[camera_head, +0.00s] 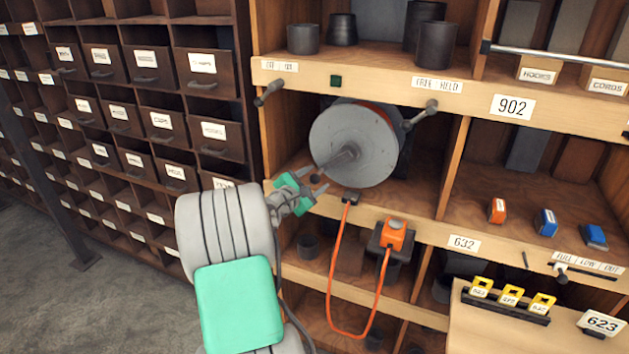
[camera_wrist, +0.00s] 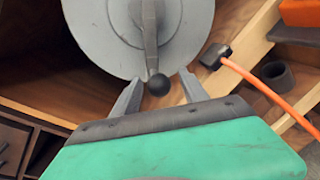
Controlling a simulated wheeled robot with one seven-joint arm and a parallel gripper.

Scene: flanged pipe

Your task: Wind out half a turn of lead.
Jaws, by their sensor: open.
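A reel with a grey disc face (camera_head: 345,150) sits in a shelf bay, its dark red edge showing behind. A crank arm (camera_head: 336,161) runs across the disc, ending in a dark ball knob (camera_head: 315,178). The wrist view shows the disc (camera_wrist: 97,35) and the knob (camera_wrist: 158,84) up close. My gripper (camera_wrist: 158,91) is open, with one finger on each side of the knob; I cannot tell whether either touches it. An orange lead (camera_head: 331,285) leaves a dark plug (camera_head: 351,197) at the shelf edge, hangs in a loop and rises to an orange-topped box (camera_head: 394,236).
Lever handles (camera_head: 420,115) stick out from the shelf edge above the reel. A wooden desk (camera_head: 520,330) with yellow tags juts out at lower right. Dark drawers (camera_head: 150,66) fill the left wall. The floor at lower left is clear.

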